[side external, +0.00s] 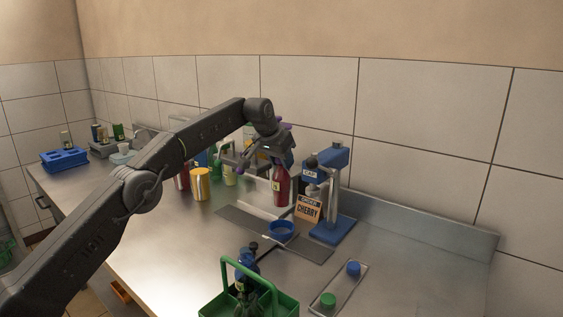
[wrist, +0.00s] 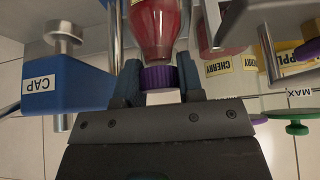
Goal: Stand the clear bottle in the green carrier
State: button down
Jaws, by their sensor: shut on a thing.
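The clear bottle (side external: 280,188) is filled with red liquid and hangs upright below my gripper (side external: 276,157). In the wrist view the bottle (wrist: 155,28) has a ribbed purple cap (wrist: 158,78). My gripper (wrist: 158,88) is shut on its cap end, a finger on each side. The bottle is left of the blue capping press in the side view; it seems to be above the bench, but its base clearance is hard to judge. The green carrier (side external: 212,304) is at the front, its handle raised, with dark bottles inside. Its free slots are hard to make out.
The blue press (side external: 323,172) marked CAP and a cherry order card (side external: 308,208) stand close right of the bottle. A blue ring holder (side external: 281,230) is in front. A tray with a blue cap (side external: 353,268) and a green cap (side external: 328,300) lies right of the carrier. Yellow (side external: 200,184) and red containers stand left.

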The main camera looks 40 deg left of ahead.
jog(key=shift+r, duration=0.15)
jog(key=shift+s+d+r, duration=0.15)
jog(key=shift+s+r, duration=0.2)
jog(key=shift+s, duration=0.15)
jog(key=s+d+n, duration=0.1)
jog(key=s+d, duration=0.1)
jog(key=s, duration=2.2)
jog(key=s+d+f+m+h, duration=0.2)
jog(key=s+d+f+m, duration=0.3)
jog(key=s+d+f, duration=0.1)
jog(key=shift+s+d+f+m, duration=0.35)
jog(key=shift+s+d, duration=0.25)
jog(key=shift+d, duration=0.15)
